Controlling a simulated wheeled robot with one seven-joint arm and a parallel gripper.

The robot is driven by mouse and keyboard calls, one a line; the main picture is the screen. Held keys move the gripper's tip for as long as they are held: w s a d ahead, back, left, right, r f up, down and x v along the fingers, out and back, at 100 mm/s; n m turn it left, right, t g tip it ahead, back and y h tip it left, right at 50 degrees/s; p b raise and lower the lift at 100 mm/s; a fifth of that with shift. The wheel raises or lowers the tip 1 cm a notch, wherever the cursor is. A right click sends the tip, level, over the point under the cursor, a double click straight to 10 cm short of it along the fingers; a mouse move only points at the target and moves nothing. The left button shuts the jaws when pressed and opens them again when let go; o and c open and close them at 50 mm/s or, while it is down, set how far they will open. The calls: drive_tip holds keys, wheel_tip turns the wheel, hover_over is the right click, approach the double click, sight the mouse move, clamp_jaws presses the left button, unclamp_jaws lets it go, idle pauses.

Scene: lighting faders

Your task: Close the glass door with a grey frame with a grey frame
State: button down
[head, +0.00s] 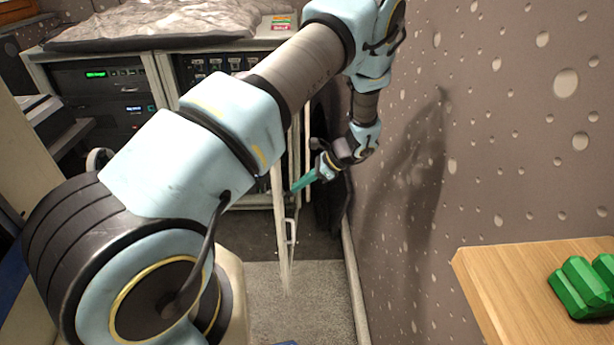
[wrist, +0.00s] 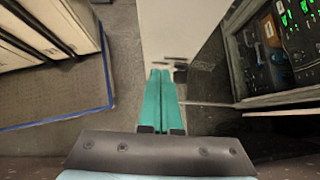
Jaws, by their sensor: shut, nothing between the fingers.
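The glass door with a grey frame (head: 281,235) stands open at the rack cabinet, seen nearly edge-on in the head view as narrow pale uprights. A small handle shows on its right side. My gripper (head: 293,187) is to the right of the frame, its teal fingers pointing left at it. The fingers are shut and empty. In the wrist view my gripper (wrist: 160,74) shows both fingers together, tips by a pale panel; I cannot tell whether this is the door or whether they touch. My arm hides part of the cabinet front.
The rack cabinet (head: 165,62) with lit equipment stands at the back, a grey cover (head: 150,25) on top. A speckled wall (head: 500,130) runs close along the right. A wooden table (head: 510,290) with green blocks (head: 585,285) is front right. Carpet (head: 310,300) is clear below the door.

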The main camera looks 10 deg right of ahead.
sight(280, 198)
drive_tip(key=shift+p+x, duration=0.45)
drive_tip(key=shift+x, duration=1.6)
